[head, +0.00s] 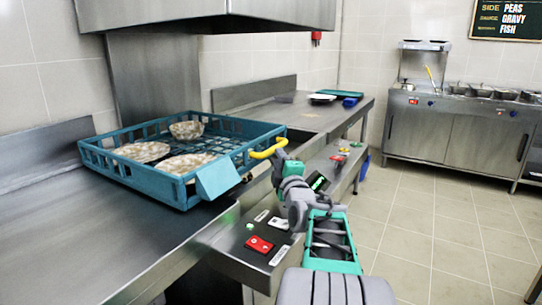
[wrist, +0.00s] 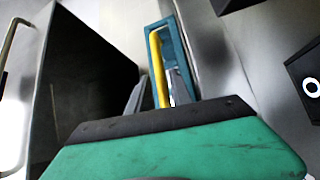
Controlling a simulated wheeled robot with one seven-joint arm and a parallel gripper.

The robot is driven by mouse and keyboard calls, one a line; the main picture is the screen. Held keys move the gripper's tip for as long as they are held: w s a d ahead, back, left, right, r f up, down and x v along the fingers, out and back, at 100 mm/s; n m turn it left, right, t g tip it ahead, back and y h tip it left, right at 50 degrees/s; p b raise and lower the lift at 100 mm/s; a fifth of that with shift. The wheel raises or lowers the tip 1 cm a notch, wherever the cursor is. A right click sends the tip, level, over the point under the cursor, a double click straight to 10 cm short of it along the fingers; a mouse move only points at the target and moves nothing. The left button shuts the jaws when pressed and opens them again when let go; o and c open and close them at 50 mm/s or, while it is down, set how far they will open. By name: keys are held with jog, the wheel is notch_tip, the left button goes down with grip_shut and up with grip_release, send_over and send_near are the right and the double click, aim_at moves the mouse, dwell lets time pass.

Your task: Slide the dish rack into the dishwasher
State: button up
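The teal dish rack (head: 190,191) rests on the steel counter at left and holds plates and a bowl. A yellow handle (head: 268,149) sticks out from its right end. The handle also shows in the wrist view (wrist: 157,65), with part of the teal rack around it. My gripper (head: 281,157) is at the handle. In the wrist view its two grey fingers stand apart, one on each side of the yellow bar, with narrow gaps. The dishwasher (head: 155,75) appears to be the steel housing with the raised hood behind the rack.
A steel counter (head: 80,222) extends left of the rack. Another counter (head: 310,115) at the back holds trays and dishes. A control panel with a red switch (head: 260,244) lies below my gripper. The tiled floor at right is clear, with steel cabinets (head: 450,135) beyond.

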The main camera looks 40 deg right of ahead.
jog(key=x, duration=0.6)
jog(key=shift+w+d+r, duration=0.1)
jog(key=shift+w+d, duration=0.05)
jog(key=shift+w, duration=0.25)
jog(key=shift+c, duration=0.3)
grip_shut()
dwell(0.5)
